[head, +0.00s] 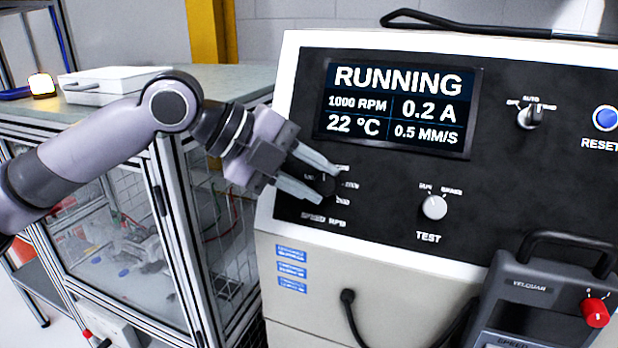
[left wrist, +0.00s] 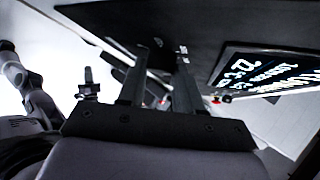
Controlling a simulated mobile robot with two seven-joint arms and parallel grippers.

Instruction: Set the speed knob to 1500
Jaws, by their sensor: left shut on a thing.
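The speed knob (head: 322,184) is a dark round knob at the lower left of the black control panel (head: 390,190), above the label "SPEED RPM". My left gripper (head: 324,182) reaches in from the left and is shut on the knob, one finger above it and one below. The fingers hide part of the knob and its scale marks. The display (head: 400,105) reads RUNNING, 1000 RPM, 0.2 A, 22 °C and 0.5 MM/S. In the left wrist view the two fingers (left wrist: 158,80) point at the dark panel, and the display (left wrist: 265,78) shows at the right. My right gripper is not seen.
A pale TEST knob (head: 434,207), a mode switch (head: 530,117) and a blue RESET button (head: 606,118) sit on the same panel. A handheld device (head: 545,300) with a red knob stands at the lower right. A glass-sided cabinet (head: 130,230) stands at the left.

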